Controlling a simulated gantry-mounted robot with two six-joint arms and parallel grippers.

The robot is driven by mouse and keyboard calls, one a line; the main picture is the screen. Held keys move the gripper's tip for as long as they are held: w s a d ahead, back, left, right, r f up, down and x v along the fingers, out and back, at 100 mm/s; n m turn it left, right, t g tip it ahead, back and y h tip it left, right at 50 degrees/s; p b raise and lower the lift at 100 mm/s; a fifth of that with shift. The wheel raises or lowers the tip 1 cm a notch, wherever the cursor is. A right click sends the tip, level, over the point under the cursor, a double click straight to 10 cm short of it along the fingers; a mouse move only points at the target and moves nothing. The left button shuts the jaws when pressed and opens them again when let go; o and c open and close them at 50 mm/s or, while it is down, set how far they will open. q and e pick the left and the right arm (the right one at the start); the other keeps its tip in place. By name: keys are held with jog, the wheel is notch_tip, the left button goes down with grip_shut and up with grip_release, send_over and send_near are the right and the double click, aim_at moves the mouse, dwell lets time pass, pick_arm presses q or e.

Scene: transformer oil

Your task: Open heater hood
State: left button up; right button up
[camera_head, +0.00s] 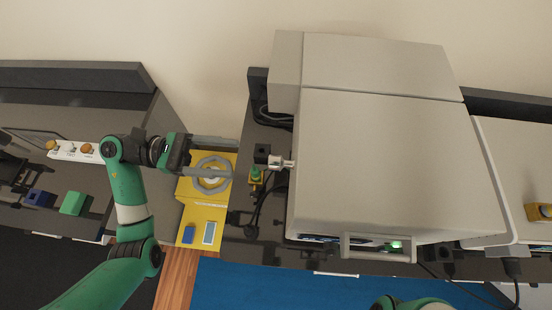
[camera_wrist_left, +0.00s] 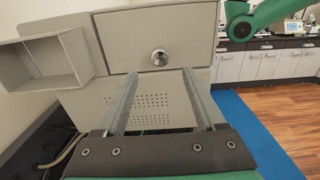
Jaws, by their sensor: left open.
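The heater is a large light-grey box with its broad hood (camera_head: 385,165) lying flat on top and looking shut. A grey handle with a green light (camera_head: 378,247) sits at its front edge. A round silver knob (camera_head: 281,162) sticks out of its left side; the knob also shows in the left wrist view (camera_wrist_left: 160,57), above a vented panel (camera_wrist_left: 160,102). My left gripper (camera_head: 234,156) is open and empty, left of the knob and apart from it. In the left wrist view its fingers (camera_wrist_left: 160,74) point at the knob. My right gripper is out of view.
A yellow device with a round ring (camera_head: 214,172) lies below my left gripper. A small yellow-green switch (camera_head: 255,176) and black cables stand by the heater's left side. A grey open-fronted box (camera_wrist_left: 42,60) projects at the heater's rear. Another grey machine (camera_head: 520,165) stands close on the right.

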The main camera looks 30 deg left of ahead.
aim_at(275, 163)
pick_arm(q)
jog(key=p+x, duration=0.2)
jog(key=x, duration=0.8)
jog(key=shift+w+d, duration=0.1)
jog(key=shift+d, duration=0.25)
grip_shut()
dwell(0.8)
